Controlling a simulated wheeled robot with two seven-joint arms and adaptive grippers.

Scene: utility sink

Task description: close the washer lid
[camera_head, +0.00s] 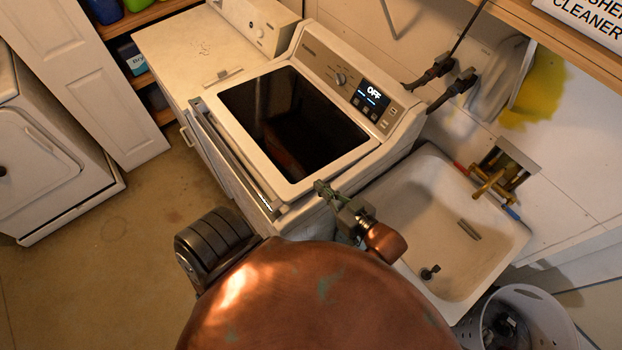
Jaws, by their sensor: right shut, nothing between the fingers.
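The white washer (222,172) stands in the middle, with its control panel (346,77) at the back showing "OFF". Its lid (252,157) has a pale frame around a large dark window. The lid looks nearly flat over the washer top, with a grey strip along its front edge. I cannot tell whether it is fully seated or slightly raised. My right gripper (321,187) is shut and empty by the lid's near right corner. I cannot tell whether it touches the lid. My left gripper is not in view.
A utility sink (398,194) with a brass faucet (493,183) is to the right of the washer. A white laundry basket (546,312) stands at lower right. Another white appliance (175,44) adjoins the washer's far side. The floor (150,240) at left is clear.

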